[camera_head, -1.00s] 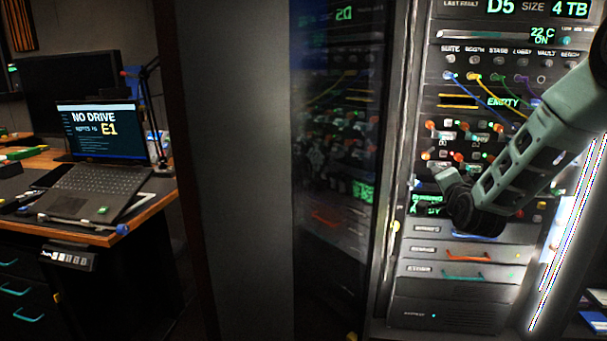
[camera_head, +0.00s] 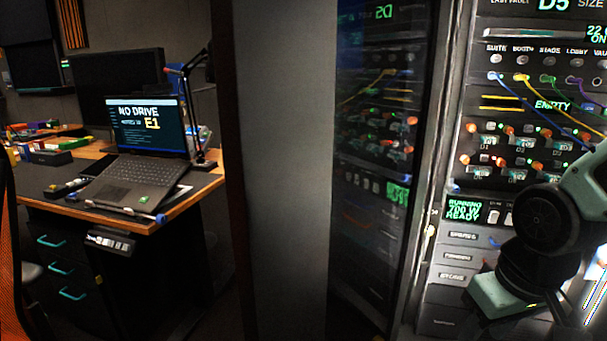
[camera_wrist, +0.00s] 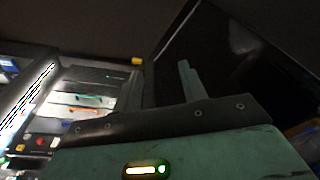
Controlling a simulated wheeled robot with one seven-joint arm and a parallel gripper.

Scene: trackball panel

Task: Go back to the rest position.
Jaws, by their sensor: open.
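My gripper (camera_wrist: 162,70) shows in the wrist view with its fingers apart and nothing between them. In the head view my arm reaches in from the right edge. It bends down in front of the lower right of the rack (camera_head: 462,255), and the green hand is low there. The fingertips are hard to make out in that view. The arm hides part of the rack's lower drawers and the right part of its display row.
The rack's dark glass door (camera_head: 375,170) stands open at the rack's left. Cables (camera_head: 510,88) hang from the upper sockets. A laptop (camera_head: 150,150) reading "NO DRIVE" and E1 sits on the desk (camera_head: 50,180) at left. Dark floor shows between desk and door.

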